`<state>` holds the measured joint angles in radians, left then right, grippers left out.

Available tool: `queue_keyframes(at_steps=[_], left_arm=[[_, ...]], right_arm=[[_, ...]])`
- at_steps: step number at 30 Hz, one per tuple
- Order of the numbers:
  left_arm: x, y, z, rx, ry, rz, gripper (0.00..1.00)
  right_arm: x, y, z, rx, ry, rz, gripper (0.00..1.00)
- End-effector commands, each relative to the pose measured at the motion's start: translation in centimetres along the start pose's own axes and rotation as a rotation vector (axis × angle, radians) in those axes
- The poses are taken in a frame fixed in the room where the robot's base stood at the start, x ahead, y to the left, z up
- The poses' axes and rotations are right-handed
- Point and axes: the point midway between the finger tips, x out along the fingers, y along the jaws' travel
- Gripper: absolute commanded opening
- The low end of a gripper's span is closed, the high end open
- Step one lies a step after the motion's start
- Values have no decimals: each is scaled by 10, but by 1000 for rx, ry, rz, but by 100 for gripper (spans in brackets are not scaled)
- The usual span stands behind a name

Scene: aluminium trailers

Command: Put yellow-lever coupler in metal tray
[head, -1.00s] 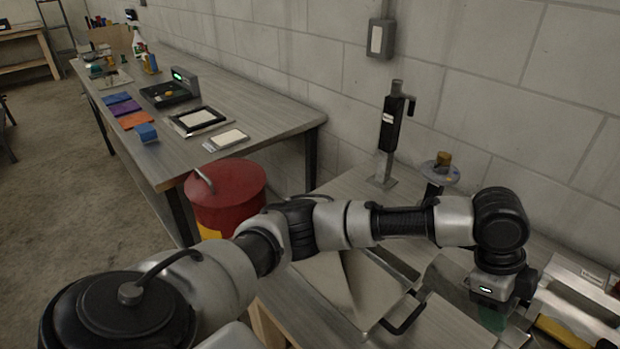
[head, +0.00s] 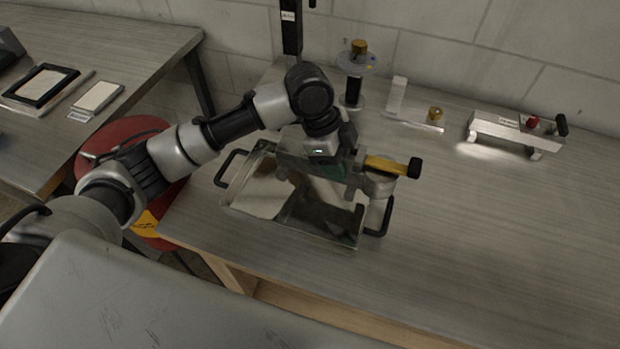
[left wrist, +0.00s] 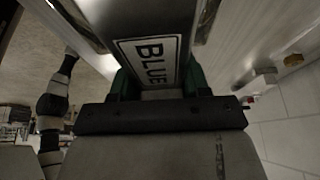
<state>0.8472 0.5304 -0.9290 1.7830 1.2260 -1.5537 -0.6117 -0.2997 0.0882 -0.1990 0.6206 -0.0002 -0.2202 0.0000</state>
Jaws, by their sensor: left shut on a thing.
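The coupler with the yellow lever (head: 385,165) is held at the metal tray, its lever and black knob pointing right. My left gripper (head: 332,172) is shut on the coupler's metal body. The shiny metal tray (head: 262,196), with black handles at both ends, lies on the workbench beneath. The coupler covers the tray's right part; I cannot tell whether it touches the tray floor. My right gripper is not in view.
A small bracket (head: 410,118) and a post with a brass top (head: 355,75) stand behind the tray. A red bin (head: 105,135) is left. The bench's right front is clear.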

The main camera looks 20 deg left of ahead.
Motion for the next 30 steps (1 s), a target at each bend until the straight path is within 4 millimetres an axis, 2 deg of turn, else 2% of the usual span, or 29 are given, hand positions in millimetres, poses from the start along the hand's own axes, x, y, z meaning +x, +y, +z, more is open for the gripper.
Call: queue_keyframes(at_steps=[3,9,14,23,30], left_arm=[[2,10,25,-2,1,-1,0],[7,20,48,0,3,-2,0],[12,21,52,1,4,-3,0],[44,21,65,1,2,-2,0],[46,21,66,3,3,-4,0]], right_arm=[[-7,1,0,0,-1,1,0],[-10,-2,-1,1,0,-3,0],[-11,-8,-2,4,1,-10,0],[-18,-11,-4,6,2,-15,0],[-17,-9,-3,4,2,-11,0]])
